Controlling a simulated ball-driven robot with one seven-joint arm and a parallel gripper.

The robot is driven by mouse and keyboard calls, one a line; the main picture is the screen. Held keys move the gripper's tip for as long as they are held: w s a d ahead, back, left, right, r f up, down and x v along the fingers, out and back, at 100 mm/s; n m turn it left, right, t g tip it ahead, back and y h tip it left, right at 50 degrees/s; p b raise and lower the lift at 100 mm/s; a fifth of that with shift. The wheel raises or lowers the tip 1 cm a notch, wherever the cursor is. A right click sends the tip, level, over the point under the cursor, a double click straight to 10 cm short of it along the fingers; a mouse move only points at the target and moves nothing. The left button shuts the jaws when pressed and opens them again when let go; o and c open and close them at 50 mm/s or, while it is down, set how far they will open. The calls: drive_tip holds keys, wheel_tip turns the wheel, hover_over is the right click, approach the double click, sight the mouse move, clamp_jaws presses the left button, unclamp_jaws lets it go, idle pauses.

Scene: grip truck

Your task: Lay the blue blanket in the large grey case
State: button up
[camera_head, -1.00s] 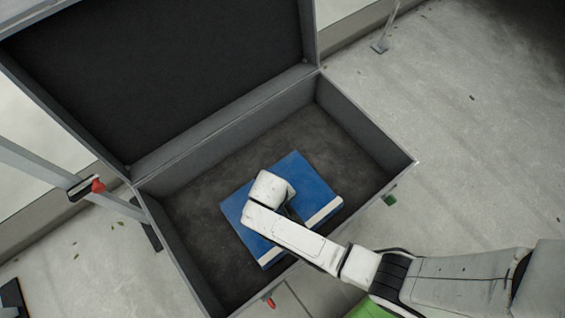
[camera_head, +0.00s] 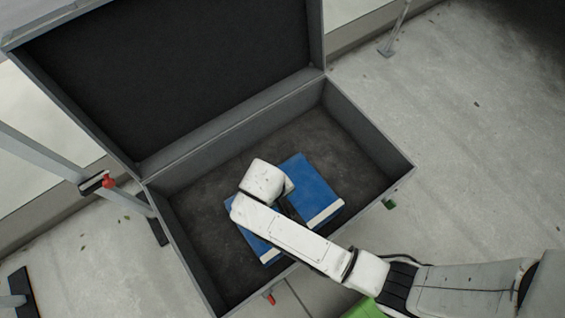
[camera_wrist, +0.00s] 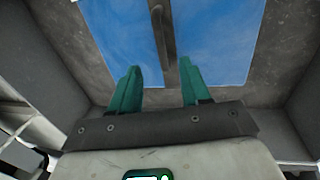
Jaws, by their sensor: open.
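The blue blanket (camera_head: 313,184) is a folded blue block with pale strips along its front edge. It lies inside the large grey case (camera_head: 369,143), on the dark floor near the front wall. My arm covers its middle in the head view. In the wrist view the blanket (camera_wrist: 220,40) fills the upper middle, with a dark band running down its centre. My gripper (camera_wrist: 160,85) has two green fingers spread apart, with nothing held between them. The fingertips overlap the blanket's near edge in the wrist view; I cannot tell whether they touch it.
The case's lid (camera_head: 170,80) stands open at the back. Case floor is bare to the left and behind the blanket. A metal post with a red knob (camera_head: 108,181) stands at the left. A green object (camera_head: 362,309) lies at the bottom, partly under my arm. Concrete floor at the right is mostly clear.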

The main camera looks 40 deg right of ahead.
drive_tip(key=s+d+r+t+y, duration=0.1)
drive_tip(key=s+d+r+y, duration=0.1)
drive_tip(key=s+d+r, duration=1)
drive_tip(key=shift+s+d, duration=0.4)
drive_tip(key=shift+s, duration=0.05)
drive_tip(key=shift+r, duration=0.1)
drive_tip(key=shift+c, duration=0.2)
idle(0.6)
